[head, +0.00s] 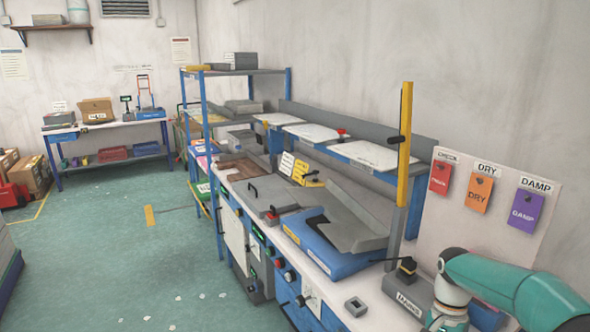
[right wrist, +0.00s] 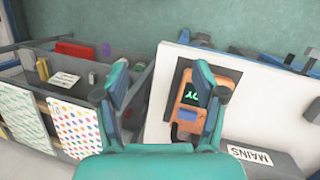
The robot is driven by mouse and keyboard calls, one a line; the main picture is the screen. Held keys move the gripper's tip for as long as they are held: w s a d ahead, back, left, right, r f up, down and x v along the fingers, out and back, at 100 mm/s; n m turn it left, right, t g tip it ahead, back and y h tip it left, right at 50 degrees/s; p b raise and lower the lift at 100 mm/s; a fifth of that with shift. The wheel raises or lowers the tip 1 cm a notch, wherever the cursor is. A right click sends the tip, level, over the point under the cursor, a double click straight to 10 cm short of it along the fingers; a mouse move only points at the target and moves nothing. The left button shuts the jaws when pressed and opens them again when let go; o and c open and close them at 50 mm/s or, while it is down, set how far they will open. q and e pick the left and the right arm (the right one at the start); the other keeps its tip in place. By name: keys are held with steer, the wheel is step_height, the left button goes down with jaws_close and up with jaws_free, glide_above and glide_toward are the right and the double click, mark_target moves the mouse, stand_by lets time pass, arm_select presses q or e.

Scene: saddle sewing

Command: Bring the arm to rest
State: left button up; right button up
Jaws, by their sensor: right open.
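My right arm (head: 500,285) enters the head view at the lower right; its gripper is out of that picture. In the right wrist view my right gripper (right wrist: 162,78) is open, with its two teal fingers spread apart and nothing between them. An orange handheld device with a green display (right wrist: 188,97) shows partly behind the right finger, over the white bench surface (right wrist: 255,95). I cannot tell how far the fingers are from it. My left gripper is in neither view.
A tag board (head: 500,205) stands behind my right arm. The green floor (head: 140,250) at left is mostly open.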

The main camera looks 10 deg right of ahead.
steer(key=s+a+f+n+g+y, duration=0.15)
steer(key=s+a+f, duration=0.25)
steer(key=a+f, duration=0.4)
steer(key=s+a+f+n, duration=0.3)
steer(key=s+a+f, duration=0.25)
steer(key=f, duration=0.35)
steer(key=s+a+f+n+t+y, duration=0.2)
steer(key=s+a+f+n+t, duration=0.1)
steer(key=s+a+f, duration=0.65)
steer(key=shift+w+r+n+t+h, duration=0.25)
steer(key=shift+w+n+t, duration=0.3)
steer(key=shift+w, duration=0.2)
steer(key=shift+w+r+n+t+h, duration=0.1)
steer(key=shift+w+r+n+t, duration=0.25)
steer(key=shift+w+t, duration=0.3)
steer(key=shift+f, duration=0.15)
